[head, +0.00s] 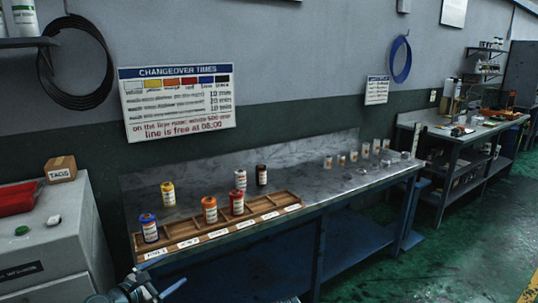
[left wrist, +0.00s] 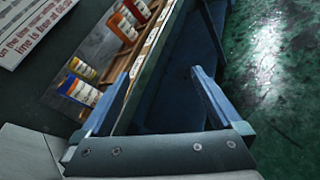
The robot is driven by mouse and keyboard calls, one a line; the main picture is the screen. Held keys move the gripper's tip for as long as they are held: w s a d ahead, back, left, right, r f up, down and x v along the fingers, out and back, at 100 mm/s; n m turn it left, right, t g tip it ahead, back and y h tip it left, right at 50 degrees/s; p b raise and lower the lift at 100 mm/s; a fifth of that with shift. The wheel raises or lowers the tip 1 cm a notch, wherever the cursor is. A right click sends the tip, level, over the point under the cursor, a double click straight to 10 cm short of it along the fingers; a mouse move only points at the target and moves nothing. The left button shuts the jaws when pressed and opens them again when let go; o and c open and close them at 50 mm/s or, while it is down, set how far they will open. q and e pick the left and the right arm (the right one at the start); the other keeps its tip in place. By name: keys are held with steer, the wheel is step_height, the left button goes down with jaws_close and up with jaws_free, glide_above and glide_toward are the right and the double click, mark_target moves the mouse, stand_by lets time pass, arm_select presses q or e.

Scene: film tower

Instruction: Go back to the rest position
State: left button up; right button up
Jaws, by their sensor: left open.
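My left gripper (head: 146,289) is at the bottom edge of the head view, low in front of the bench's left end. Its two blue fingers show wide apart and empty in the left wrist view (left wrist: 158,88). A wooden rack (head: 273,201) with white labels lies along the bench's front edge. A blue bottle (head: 149,229), an orange bottle (head: 209,209) and a red bottle (head: 236,202) stand upright in it. A yellow bottle (head: 168,194), a brown-capped bottle (head: 240,179) and a black bottle (head: 262,175) stand behind it. My right gripper is not in view.
The metal bench (head: 312,190) has several small jars (head: 354,156) at its right. A grey cabinet (head: 60,235) stands left, with a box (head: 61,169) and a red tray (head: 16,198). Green floor (head: 440,250) is clear at right.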

arm_select(q)
steer(key=s+d+f+m+g+p, duration=0.1)
steer(key=s+d+m+g+p, duration=0.25)
steer(key=d+m, duration=0.45)
steer(key=s+d+m+g+p, duration=0.35)
steer(key=d+m+g, duration=0.2)
steer(key=d, duration=0.45)
steer(key=s+d+r+m+g+y+p, duration=0.2)
steer(key=s+d+m+g+y+p, duration=0.2)
steer(key=m, duration=1.1)
steer(key=s+g+y+p, duration=0.1)
steer(key=s+y+p, duration=0.2)
steer(key=s+p, duration=0.2)
steer(key=shift+s+d+r, duration=0.15)
steer(key=shift+s+d, duration=0.05)
steer(key=shift+s, duration=0.75)
